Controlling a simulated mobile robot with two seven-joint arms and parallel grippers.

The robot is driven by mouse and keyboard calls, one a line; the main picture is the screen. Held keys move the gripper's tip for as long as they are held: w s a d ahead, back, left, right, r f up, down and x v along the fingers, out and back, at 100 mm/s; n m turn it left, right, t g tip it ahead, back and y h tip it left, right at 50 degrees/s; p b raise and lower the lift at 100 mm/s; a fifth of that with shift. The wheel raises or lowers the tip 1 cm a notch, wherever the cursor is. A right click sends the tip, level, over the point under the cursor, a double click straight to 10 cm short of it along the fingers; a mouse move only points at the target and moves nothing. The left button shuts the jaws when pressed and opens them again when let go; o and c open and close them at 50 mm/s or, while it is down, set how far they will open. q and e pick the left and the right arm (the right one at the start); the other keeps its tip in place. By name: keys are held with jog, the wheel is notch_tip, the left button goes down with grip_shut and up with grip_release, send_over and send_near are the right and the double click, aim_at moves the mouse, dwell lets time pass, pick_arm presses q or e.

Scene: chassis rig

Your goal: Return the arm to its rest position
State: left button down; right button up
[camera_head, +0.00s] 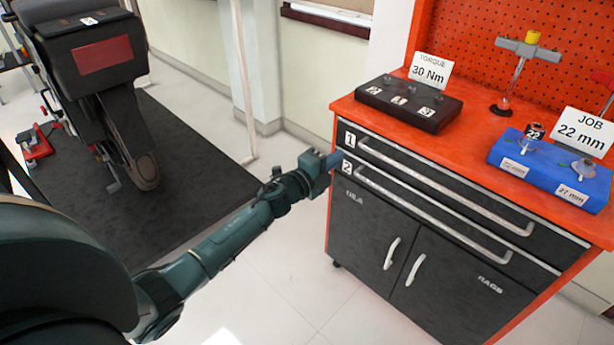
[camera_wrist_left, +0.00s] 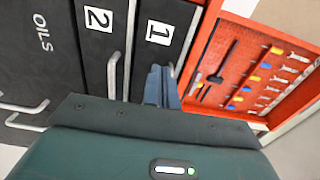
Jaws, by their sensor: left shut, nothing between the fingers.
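My left arm reaches in from the left in the head view, and its left gripper (camera_head: 335,159) is at the left front edge of the tool cabinet (camera_head: 358,240), near the drawers marked 1 and 2. In the left wrist view the blue-grey fingers of the left gripper (camera_wrist_left: 162,86) are together and empty, in front of drawer 1 (camera_wrist_left: 160,35). I cannot tell whether the fingers touch the cabinet. My right gripper is in neither view.
Both drawers look closed. The orange cabinet top holds a black socket tray (camera_head: 410,103), a blue job tray (camera_head: 550,168) and a stand (camera_head: 510,75). A motorcycle (camera_head: 100,80) stands on a dark mat (camera_head: 190,190). Pale floor (camera_head: 265,295) is clear between mat and cabinet.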

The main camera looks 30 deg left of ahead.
pick_arm(q)
jog(key=s+d+f+n+g+y, duration=0.1)
jog(key=s+d+n, duration=0.3)
jog(key=s, duration=0.7)
jog(key=s+d+f+n, duration=0.1)
jog(key=s+n, duration=0.6)
jog(key=s, duration=0.5)
jog(key=s+d+r+n+g, duration=0.2)
jog(key=s+d+r+n, duration=0.1)
jog(key=s+n, duration=0.55)
notch_tip(320, 180, up, 6)
jog(key=s+g+y+p, duration=0.1)
jog(key=g+p, duration=0.2)
jog(key=p, duration=1.6)
jog(key=shift+s+d+m+g+p, duration=0.2)
jog(key=shift+s+m+g+p, duration=0.1)
jog(key=shift+m+p, duration=0.15)
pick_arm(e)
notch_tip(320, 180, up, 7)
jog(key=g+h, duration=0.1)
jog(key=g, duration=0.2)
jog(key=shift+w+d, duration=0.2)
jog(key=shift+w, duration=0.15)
pick_arm(q)
jog(key=shift+f, duration=0.3)
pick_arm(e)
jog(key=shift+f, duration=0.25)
